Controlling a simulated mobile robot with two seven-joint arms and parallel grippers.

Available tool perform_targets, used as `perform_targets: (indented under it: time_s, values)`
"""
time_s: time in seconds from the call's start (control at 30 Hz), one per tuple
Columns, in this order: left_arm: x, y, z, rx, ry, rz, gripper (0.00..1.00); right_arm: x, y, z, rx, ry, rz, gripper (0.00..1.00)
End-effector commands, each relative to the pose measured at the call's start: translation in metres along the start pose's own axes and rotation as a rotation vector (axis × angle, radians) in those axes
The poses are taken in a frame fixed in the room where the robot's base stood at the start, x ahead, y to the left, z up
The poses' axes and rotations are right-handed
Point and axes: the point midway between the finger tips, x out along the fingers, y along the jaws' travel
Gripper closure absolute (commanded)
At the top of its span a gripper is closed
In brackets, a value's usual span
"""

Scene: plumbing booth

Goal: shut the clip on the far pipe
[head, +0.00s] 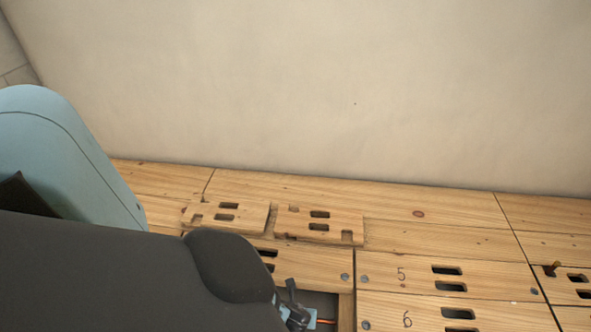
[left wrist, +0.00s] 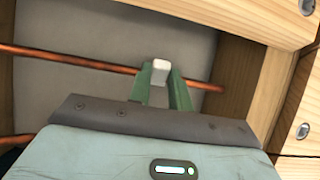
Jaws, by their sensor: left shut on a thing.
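In the left wrist view, a copper pipe (left wrist: 100,64) crosses the floor opening, the farther of two. A small white clip (left wrist: 160,68) sits at this far pipe. My left gripper's green fingers (left wrist: 161,84) are shut on the clip from both sides. The fingers hide much of it, so I cannot tell whether the clip is closed around the pipe. In the head view my left arm covers most of the opening, and only a short bit of orange pipe (head: 326,321) shows. The clip cannot be made out there. My right gripper is in neither view.
A second copper pipe (left wrist: 18,140) shows nearer, at the left of the wrist view. Wooden edges bound the opening. In the head view, slotted floor boards numbered 5 (head: 400,274) and 6 (head: 407,320) lie to the right. Two loose slotted pieces (head: 320,224) lie behind, before a plain wall (head: 350,90).

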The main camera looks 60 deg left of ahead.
Motion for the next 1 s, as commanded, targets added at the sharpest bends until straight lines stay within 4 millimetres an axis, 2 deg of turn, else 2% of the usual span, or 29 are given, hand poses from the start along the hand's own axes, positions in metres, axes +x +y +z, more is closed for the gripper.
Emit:
perform_targets:
  time_s: [0.23,0.6,1.0]
  values:
    - [0.000,0.000,-0.015,0.001,-0.193,0.001,1.00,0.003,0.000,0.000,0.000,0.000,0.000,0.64]
    - [0.005,0.000,-0.030,0.003,-0.468,0.002,1.00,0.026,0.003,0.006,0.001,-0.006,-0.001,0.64]
    - [0.006,0.000,-0.034,0.002,-0.618,-0.001,1.00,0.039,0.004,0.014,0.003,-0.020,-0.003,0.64]
